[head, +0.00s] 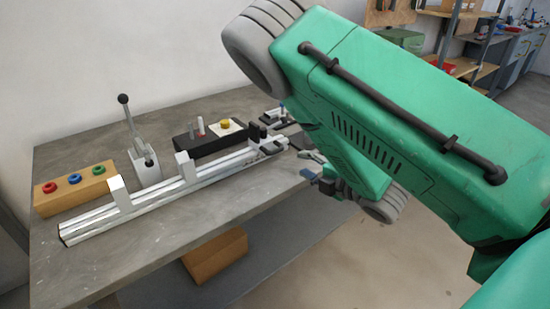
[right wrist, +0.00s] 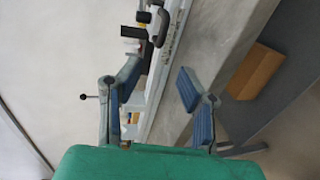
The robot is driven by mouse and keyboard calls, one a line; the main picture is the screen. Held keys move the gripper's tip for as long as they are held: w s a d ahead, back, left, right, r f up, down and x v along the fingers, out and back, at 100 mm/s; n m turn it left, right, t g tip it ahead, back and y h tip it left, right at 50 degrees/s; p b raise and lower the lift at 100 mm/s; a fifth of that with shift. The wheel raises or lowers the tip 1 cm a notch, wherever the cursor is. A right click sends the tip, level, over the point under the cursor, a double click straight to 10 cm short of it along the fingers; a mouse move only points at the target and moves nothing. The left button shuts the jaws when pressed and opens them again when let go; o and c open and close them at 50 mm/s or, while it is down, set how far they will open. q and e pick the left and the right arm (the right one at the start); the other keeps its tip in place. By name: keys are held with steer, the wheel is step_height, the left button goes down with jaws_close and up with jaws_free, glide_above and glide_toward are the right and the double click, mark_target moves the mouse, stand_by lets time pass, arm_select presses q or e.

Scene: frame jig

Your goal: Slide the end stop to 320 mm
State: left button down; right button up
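The silver rail of the frame jig (head: 155,200) lies along the grey bench. A dark block with a black clamp lever, apparently the end stop (head: 257,134), sits near its far right end. In the right wrist view the lever and its dark block (right wrist: 160,28) are at the top, beyond my fingertips. My right gripper (head: 309,166) is off the bench's right edge, beside that end of the rail. In the right wrist view (right wrist: 160,74) its blue-padded fingers are spread and empty, with the rail (right wrist: 158,95) seen between them. Scale markings are unreadable. My left gripper is out of view.
Two light upright blocks (head: 183,166) stand along the rail. Behind it are a lever press (head: 146,165), a wooden block with coloured rings (head: 75,190) and a black holder (head: 205,144). A cardboard box (head: 216,257) is below the bench. The bench front is clear.

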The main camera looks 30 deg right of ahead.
mark_target(275, 153)
steer(key=w, duration=0.2)
steer(key=w+f, duration=0.1)
steer(key=w, duration=0.1)
steer(key=w+d+f, duration=0.1)
steer(key=w, duration=0.1)
steer(key=shift+w, duration=0.2)
steer(key=w, duration=0.2)
steer(key=w+a, duration=0.1)
steer(key=w, duration=0.1)
steer(key=w+a+f, duration=0.1)
steer(key=w, duration=0.1)
steer(key=shift+w+d+f, duration=0.2)
steer(key=shift+d+f, duration=0.1)
steer(key=shift+d, duration=0.35)
steer(key=shift+a, duration=0.1)
jaws_close()
steer(key=shift+a+r, duration=0.1)
steer(key=shift+a, duration=0.25)
steer(key=d+b, duration=0.1)
steer(key=d, duration=0.3)
steer(key=shift+w+d, duration=0.1)
steer(key=shift+w, duration=0.05)
steer(key=shift+d, duration=0.4)
jaws_free()
steer(key=shift+a, duration=0.15)
